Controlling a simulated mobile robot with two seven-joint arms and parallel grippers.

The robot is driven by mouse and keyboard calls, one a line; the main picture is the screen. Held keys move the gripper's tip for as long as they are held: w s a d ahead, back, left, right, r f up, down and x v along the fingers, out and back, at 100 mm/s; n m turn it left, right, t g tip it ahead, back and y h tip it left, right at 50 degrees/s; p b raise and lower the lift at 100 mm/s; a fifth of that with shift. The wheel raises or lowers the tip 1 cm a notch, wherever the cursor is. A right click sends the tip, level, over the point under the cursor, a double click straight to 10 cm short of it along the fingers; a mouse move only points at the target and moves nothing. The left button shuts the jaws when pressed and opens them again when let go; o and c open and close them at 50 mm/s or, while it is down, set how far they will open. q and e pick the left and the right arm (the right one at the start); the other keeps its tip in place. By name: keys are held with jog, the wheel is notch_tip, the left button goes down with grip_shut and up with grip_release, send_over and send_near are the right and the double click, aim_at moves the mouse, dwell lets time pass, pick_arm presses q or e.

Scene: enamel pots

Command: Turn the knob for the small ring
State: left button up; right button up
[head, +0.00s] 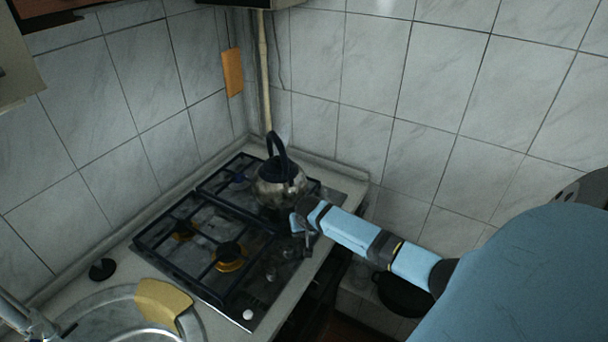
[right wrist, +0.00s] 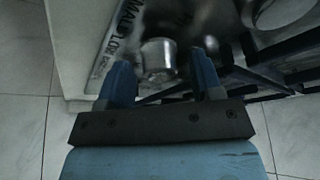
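The gas hob (head: 195,285) has a dark grate and a row of small knobs along its right side. My right gripper (head: 300,224) comes in from the right, at the hob's edge near the kettle. In the right wrist view my right gripper (right wrist: 158,80) is open, with one blue finger on each side of a silvery round knob (right wrist: 157,58). Whether the fingers touch the knob I cannot tell. Another knob is partly hidden by the right finger. A pale knob (head: 248,314) shows at the hob's near corner. The small ring is not clearly visible. My left gripper is not in view.
A steel kettle (head: 280,184) with a dark handle stands on the grate beside my right gripper. A sink with a yellow cloth (head: 164,302) and a black round stopper (head: 102,269) lie at the left. Tiled walls close off the back. A dark pan (head: 402,296) is below the counter.

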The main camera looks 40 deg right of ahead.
jog(key=b+v, duration=0.1)
jog(key=v, duration=1.2)
jog(key=shift+s+r, duration=0.2)
jog(key=shift+r, duration=0.15)
jog(key=shift+a, duration=0.1)
jog(key=s+a+f+n+t+y, duration=0.1)
jog(key=s+a+f, duration=0.2)
jog(key=a, duration=0.1)
jog(key=s+a+f+n+t, duration=0.1)
jog(key=s+a+f+n, duration=0.1)
jog(key=s+a+f, duration=0.1)
jog(key=s+a+f+n+t+y, duration=0.1)
jog(key=s+a+f+n, duration=0.1)
jog(key=a+f, duration=0.3)
jog(key=shift+s+a+y, duration=0.3)
jog(key=shift+s+a, duration=0.35)
jog(key=shift+a, duration=0.3)
jog(key=s+a+n+t+y, duration=0.2)
jog(key=s+a+n+t, duration=0.2)
jog(key=s+a, duration=0.8)
jog(key=shift+a+y, duration=0.25)
jog(key=shift+y, duration=0.05)
jog(key=shift+s, duration=0.15)
